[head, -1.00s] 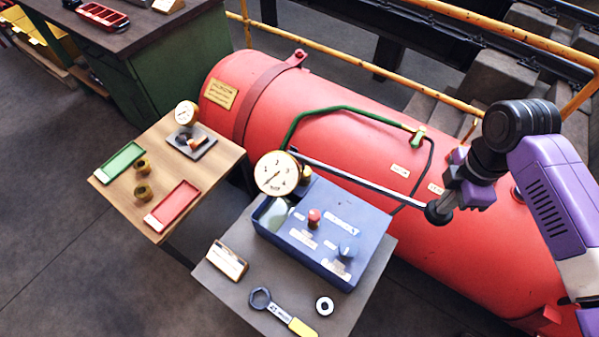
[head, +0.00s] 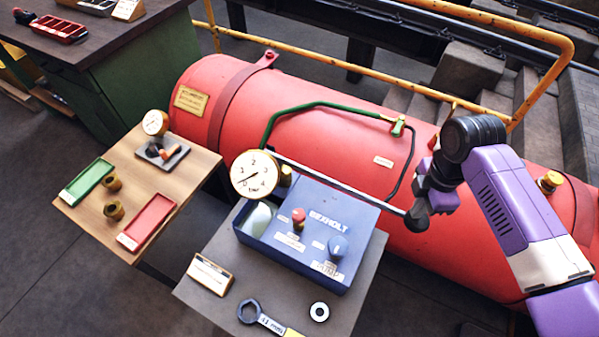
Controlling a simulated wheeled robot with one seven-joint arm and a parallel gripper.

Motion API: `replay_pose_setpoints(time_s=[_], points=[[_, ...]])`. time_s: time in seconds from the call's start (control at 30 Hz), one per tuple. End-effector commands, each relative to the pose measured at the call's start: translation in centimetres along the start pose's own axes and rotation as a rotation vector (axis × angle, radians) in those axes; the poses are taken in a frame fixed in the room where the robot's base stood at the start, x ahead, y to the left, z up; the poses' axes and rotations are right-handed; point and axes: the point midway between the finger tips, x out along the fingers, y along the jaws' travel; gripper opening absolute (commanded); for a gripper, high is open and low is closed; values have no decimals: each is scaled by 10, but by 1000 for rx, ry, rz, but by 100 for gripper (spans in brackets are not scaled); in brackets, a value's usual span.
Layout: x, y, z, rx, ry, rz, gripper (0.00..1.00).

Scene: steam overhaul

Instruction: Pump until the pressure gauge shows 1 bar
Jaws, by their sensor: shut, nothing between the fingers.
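The pump is a blue box labelled BEXHOLT (head: 345,235) with a red knob (head: 298,216) and a blue knob (head: 337,246) on top. A round white pressure gauge (head: 254,174) with a brass rim stands at its back left corner. Its dark needle points to the lower left; the figures are too small to read surely. A long grey pump lever (head: 335,182) runs from beside the gauge to a black end knob (head: 417,218). My gripper (head: 424,200) is shut and empty at that knob, seemingly against it; contact is unclear.
A red tank (head: 310,90) with a green pipe (head: 325,104) lies behind the pump. A wrench (head: 262,318), a ring (head: 319,311) and a sign (head: 208,273) lie in front. A wooden table (head: 90,215) at left holds trays and a second gauge (head: 155,122).

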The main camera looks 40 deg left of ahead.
Motion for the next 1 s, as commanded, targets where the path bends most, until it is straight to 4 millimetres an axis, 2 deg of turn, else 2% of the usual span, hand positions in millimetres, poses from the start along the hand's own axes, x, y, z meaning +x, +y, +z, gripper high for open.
replay_pose_setpoints(time_s=[0.03, 0.33, 0.47, 1.0], points=[[10, 0, -3, -3, 4, -1, 0], [36, 0, -2, -2, 3, 0, 0], [22, 0, -2, -2, 3, 1, 0], [-79, 0, 0, 0, 2, 0, 0]])
